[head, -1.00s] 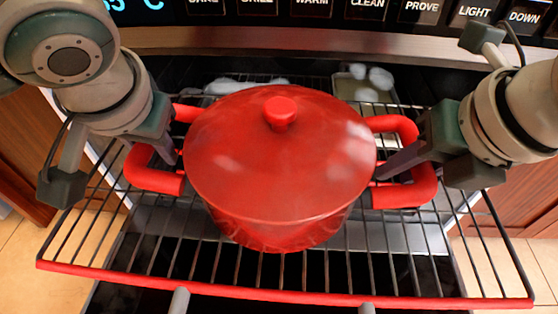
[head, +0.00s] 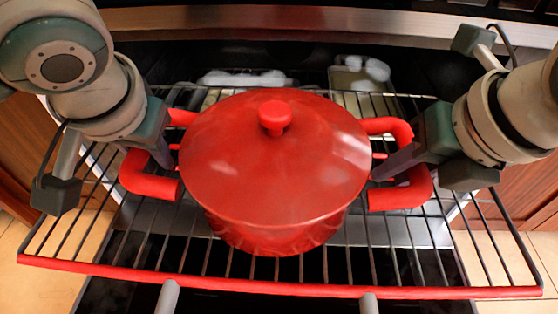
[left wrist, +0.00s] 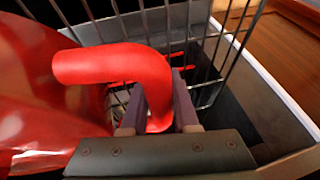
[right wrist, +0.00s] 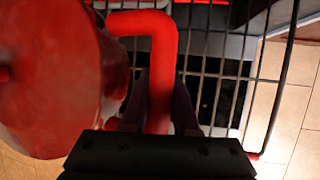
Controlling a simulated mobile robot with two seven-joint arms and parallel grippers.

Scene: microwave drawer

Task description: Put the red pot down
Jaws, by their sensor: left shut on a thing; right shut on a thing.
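The red pot (head: 275,170) has its lid on, with a round red knob (head: 275,115) on top. It is upright over the pulled-out wire rack (head: 330,265); I cannot tell whether its base touches the wires. My left gripper (head: 168,155) is shut on the pot's left handle (head: 150,186), which shows between the fingers in the left wrist view (left wrist: 158,95). My right gripper (head: 385,172) is shut on the right handle (head: 400,197), also between the fingers in the right wrist view (right wrist: 162,75). The pot's underside is hidden.
The rack has a red front bar (head: 280,290). Behind the pot, trays with whitish lumps (head: 245,78) (head: 370,68) sit inside the dark oven. Wooden cabinets (head: 25,150) stand on both sides. Bare rack shows in front of the pot and at its sides.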

